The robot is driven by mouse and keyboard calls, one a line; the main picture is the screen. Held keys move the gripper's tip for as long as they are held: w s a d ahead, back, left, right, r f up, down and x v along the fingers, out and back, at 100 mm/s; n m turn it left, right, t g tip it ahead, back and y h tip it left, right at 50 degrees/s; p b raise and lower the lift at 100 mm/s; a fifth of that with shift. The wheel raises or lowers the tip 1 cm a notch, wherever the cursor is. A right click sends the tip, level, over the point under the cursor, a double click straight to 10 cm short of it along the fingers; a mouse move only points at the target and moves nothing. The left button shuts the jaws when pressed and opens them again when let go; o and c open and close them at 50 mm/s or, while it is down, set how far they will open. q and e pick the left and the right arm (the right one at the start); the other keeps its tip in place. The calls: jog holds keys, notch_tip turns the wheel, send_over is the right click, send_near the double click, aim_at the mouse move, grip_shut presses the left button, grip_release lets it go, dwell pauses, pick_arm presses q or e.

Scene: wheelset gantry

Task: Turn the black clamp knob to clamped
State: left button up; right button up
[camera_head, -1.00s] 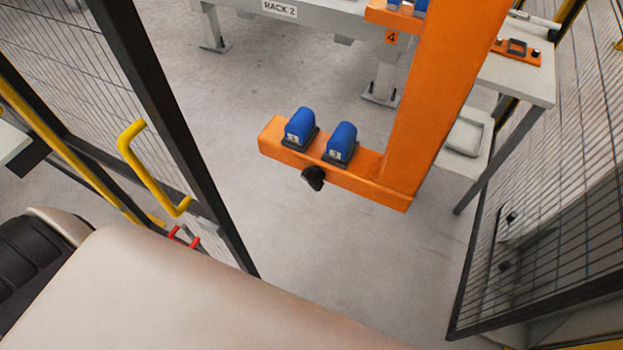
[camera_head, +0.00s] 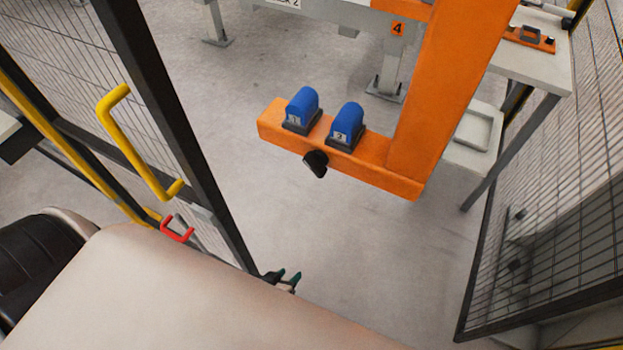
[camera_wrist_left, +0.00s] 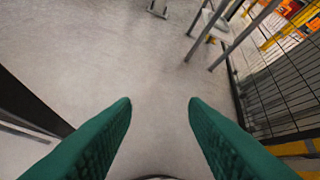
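The black clamp knob (camera_head: 316,162) sits on the front face of the orange beam (camera_head: 385,174), below and between two blue blocks. Its lobe hangs down at a slant. My left gripper (camera_head: 289,276) shows small at the lower middle of the head view, past the edge of my pale body, below the knob and well apart from it. In the left wrist view its two green fingers (camera_wrist_left: 160,103) are spread wide with only floor between them. The knob does not show in the left wrist view. My right gripper is not in view.
Blue blocks marked 1 (camera_head: 303,108) and 2 (camera_head: 346,124) stand on the beam. An orange post (camera_head: 450,90) rises at its right end. A mesh door with a yellow handle (camera_head: 135,145) is at left, a mesh fence (camera_head: 550,210) at right. Floor below the beam is clear.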

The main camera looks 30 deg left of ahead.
pick_arm(q)
jog(key=w+r+n+t+b, duration=0.25)
jog(key=w+r+t, duration=0.2)
jog(key=r, duration=0.45)
jog(key=n+t+b, duration=0.3)
jog(key=t, duration=0.1)
send_near(312, 170)
jog(key=shift+y, duration=0.3)
jog(key=w, duration=0.6)
jog(key=w+p, duration=0.1)
jog(key=w, duration=0.2)
jog(key=shift+w+d+r, duration=0.25)
jog(key=shift+w+d, duration=0.05)
jog(key=shift+d, duration=0.05)
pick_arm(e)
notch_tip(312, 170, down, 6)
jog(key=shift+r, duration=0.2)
pick_arm(q)
jog(key=shift+c, duration=0.2)
grip_shut()
